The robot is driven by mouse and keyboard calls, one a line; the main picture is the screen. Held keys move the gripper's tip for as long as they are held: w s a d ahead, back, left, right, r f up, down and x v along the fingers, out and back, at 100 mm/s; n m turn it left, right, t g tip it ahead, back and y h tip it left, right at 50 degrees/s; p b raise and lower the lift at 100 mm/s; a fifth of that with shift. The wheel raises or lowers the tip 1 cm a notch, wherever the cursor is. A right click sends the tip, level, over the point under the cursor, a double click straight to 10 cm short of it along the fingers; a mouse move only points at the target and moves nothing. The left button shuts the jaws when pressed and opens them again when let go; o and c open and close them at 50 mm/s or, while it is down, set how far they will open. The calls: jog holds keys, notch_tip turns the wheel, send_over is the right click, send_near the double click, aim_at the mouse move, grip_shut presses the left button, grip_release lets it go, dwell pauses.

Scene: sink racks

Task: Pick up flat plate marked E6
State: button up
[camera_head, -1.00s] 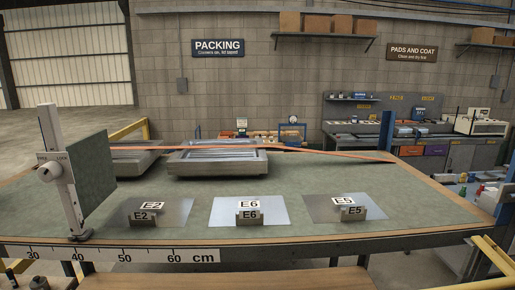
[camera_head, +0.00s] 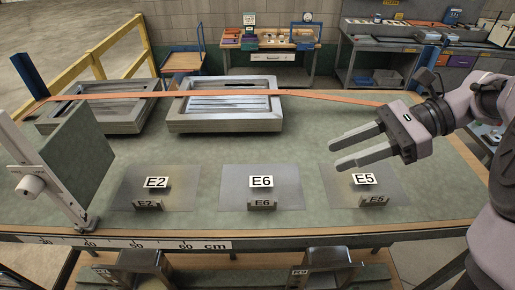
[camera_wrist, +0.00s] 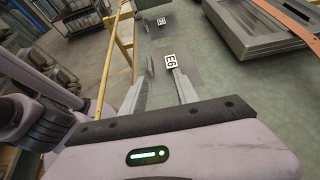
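The flat plate marked E6 (camera_head: 286,187) lies flat on the green bench top between the E2 plate (camera_head: 130,187) and the E5 plate (camera_head: 395,190). A small block marked E6 (camera_head: 262,203) stands at its front edge. My gripper (camera_head: 333,156) is open and empty, above the bench and to the right of the E6 plate, over the far side of the E5 plate. In the wrist view, the E6 plate (camera_wrist: 186,77) lies beyond the fingertips of my gripper (camera_wrist: 160,78), partly hidden by them.
Two metal frames (camera_head: 225,124) lie behind the plates, with an orange strap (camera_head: 330,97) across the bench. A green upright panel (camera_head: 80,160) on a stand is at the left. A cm ruler (camera_head: 130,243) runs along the front edge. Bare bench lies between frames and plates.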

send_near(273, 195)
jog(key=x, duration=0.4)
jog(key=w+x, duration=0.1)
jog(key=x, duration=0.1)
jog(key=shift+a+r, duration=0.2)
jog(key=shift+r, duration=0.15)
jog(key=shift+s+a+f, duration=0.75)
jog(key=shift+a+f, duration=0.2)
jog(key=shift+a, duration=0.05)
jog(key=shift+w+x, duration=0.15)
jog(key=shift+x, duration=0.4)
jog(key=shift+w+x, duration=0.15)
jog(key=shift+x, duration=0.4)
jog(key=shift+w+f, duration=0.1)
jog(key=shift+w, duration=0.05)
jog(key=shift+d, duration=0.1)
jog(key=c, duration=0.3)
grip_shut()
